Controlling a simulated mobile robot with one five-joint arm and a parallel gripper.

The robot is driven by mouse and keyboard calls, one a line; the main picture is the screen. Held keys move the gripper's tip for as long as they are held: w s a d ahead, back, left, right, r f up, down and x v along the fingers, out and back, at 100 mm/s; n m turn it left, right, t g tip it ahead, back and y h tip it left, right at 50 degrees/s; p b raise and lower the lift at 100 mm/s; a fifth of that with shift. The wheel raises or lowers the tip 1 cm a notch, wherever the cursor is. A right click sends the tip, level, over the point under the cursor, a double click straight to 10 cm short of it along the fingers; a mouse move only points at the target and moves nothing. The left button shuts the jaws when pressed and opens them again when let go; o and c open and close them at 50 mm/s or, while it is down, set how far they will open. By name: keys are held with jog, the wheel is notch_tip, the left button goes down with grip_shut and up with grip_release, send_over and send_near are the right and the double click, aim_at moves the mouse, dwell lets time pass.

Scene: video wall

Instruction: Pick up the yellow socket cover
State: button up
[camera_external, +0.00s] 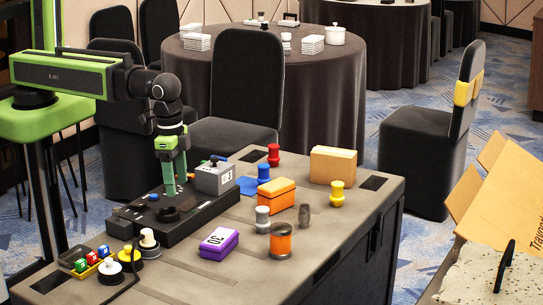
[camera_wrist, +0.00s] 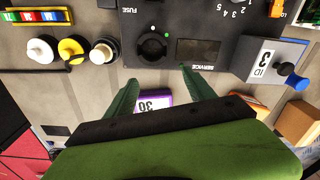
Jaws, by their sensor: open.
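A round yellow cover (camera_external: 131,256) with a raised knob sits at the near left of the worktop, between two pale round covers. In the wrist view, the yellow cover (camera_wrist: 72,49) is at the upper left, with a white cover (camera_wrist: 41,50) on its left and another (camera_wrist: 102,52) on its right. My gripper (camera_external: 175,188) points down over the black fuse panel (camera_external: 190,212), empty, its green fingers apart. In the wrist view, my gripper (camera_wrist: 158,76) is to the right of the yellow cover and not touching it.
A strip of coloured blocks (camera_external: 88,263) lies left of the covers. A grey box (camera_external: 214,177) stands by the panel. A purple box (camera_external: 219,243), an orange box (camera_external: 277,193), an orange jar (camera_external: 280,241) and a yellow spool-shaped piece (camera_external: 337,193) stand farther right.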

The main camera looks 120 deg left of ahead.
jog(key=w+a+r+n+y+p, duration=0.1)
jog(key=w+a+n, duration=0.15)
jog(key=w, duration=0.45)
jog(key=w+a+n, duration=0.2)
jog(key=w+a, duration=0.2)
jog(key=w, duration=0.3)
notch_tip(320, 180, up, 4)
jog(key=n+y+p, duration=0.2)
jog(key=n+p, duration=0.1)
jog(key=n, duration=0.3)
send_over(337, 184)
jog(key=s+d, duration=0.1)
jog(key=d, duration=0.4)
jog(key=shift+t, duration=0.4)
jog(key=b+x, duration=1.1)
jog(key=shift+f, duration=0.35)
jog(key=b+x, duration=0.1)
jog(key=x, duration=0.1)
jog(key=b+x, duration=0.1)
jog(key=b, duration=0.1)
jog(key=b+x, duration=0.2)
jog(key=shift+s+a+f, duration=0.25)
jog(key=shift+a+f, duration=0.05)
jog(key=shift+a, duration=0.05)
jog(key=shift+r, duration=0.2)
grip_shut()
